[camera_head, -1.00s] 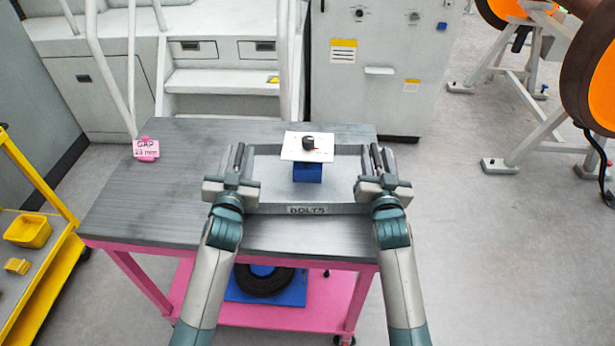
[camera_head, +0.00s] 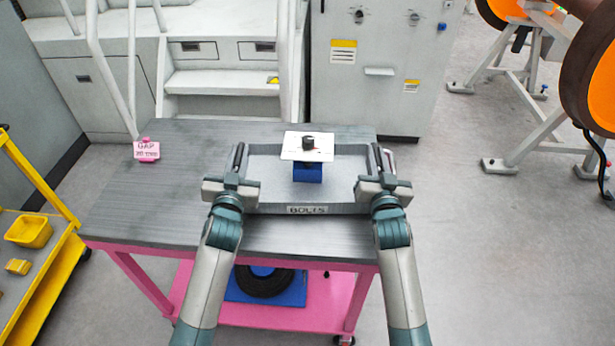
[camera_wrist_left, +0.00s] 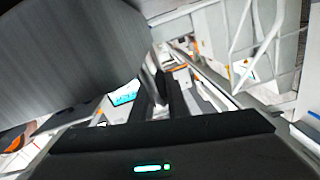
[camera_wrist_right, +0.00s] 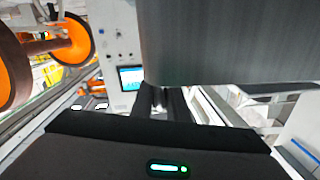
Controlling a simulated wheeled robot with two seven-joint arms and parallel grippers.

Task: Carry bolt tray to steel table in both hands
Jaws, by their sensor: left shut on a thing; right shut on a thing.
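The grey bolt tray (camera_head: 268,178), with a "BOLTS" label on its front wall, is at the right part of the steel table (camera_head: 160,210) with the pink frame. A blue block (camera_head: 307,173) with a white plate (camera_head: 317,150) and a small dark part (camera_head: 308,142) on top is in the tray. My left gripper (camera_head: 238,160) is shut on the tray's left side wall. My right gripper (camera_head: 377,162) is shut on its right side wall. Whether the tray touches the tabletop or hangs just above it I cannot tell.
A pink "GAP" sign (camera_head: 146,150) stands at the table's back left. A yellow cart (camera_head: 40,260) is at the left. Steps (camera_head: 220,85) and a grey cabinet (camera_head: 375,70) stand behind. The table's left half is clear. Orange wheels on stands (camera_head: 590,80) are at the right.

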